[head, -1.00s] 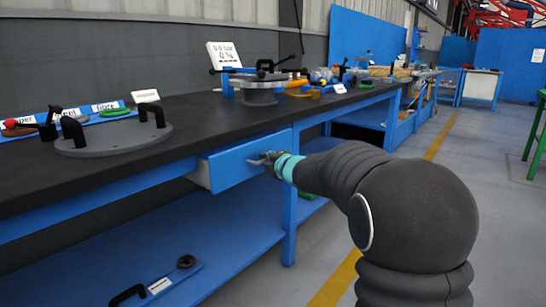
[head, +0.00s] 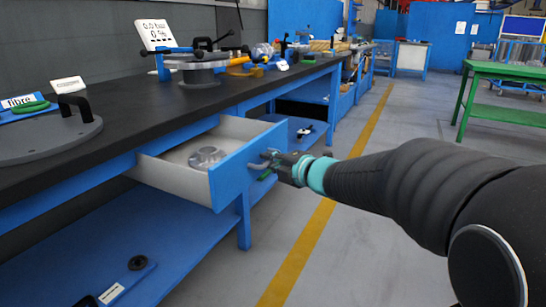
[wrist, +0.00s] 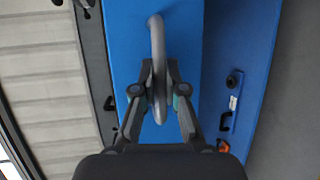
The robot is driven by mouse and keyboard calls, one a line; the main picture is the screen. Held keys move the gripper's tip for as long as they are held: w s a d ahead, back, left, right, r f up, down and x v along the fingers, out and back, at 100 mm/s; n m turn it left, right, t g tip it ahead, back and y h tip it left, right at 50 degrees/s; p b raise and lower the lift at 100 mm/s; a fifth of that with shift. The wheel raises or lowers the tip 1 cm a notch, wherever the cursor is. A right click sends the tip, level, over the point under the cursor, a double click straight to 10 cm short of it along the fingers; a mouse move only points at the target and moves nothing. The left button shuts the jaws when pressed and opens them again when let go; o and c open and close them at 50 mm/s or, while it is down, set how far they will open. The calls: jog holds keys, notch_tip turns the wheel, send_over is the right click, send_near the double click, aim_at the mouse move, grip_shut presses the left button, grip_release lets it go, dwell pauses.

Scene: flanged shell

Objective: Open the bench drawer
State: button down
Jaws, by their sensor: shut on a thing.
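The bench drawer (head: 232,175) has a blue front and pale grey sides. In the head view it stands well out from under the black worktop, and a round grey metal part (head: 207,157) lies inside it. My gripper (head: 272,160) is at the drawer front, shut on the grey bar handle (head: 258,165). In the wrist view the fingers (wrist: 160,95) close on both sides of the curved handle (wrist: 157,50) in front of the blue drawer face (wrist: 125,60). The drawer's inside is hidden in the wrist view.
The bench top (head: 130,120) carries a grey flanged disc (head: 40,140), a clamped fixture (head: 198,72) and a display sign (head: 155,35). A blue lower shelf (head: 150,250) runs below. Open grey floor (head: 370,130) with a yellow line lies to the right.

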jog(key=shift+d, duration=0.1)
jog(key=c, duration=1.2)
grip_release()
jog(key=shift+s, duration=0.1)
jog(key=v, duration=1.1)
jog(key=shift+s+d, duration=0.25)
jog(key=shift+s, duration=0.05)
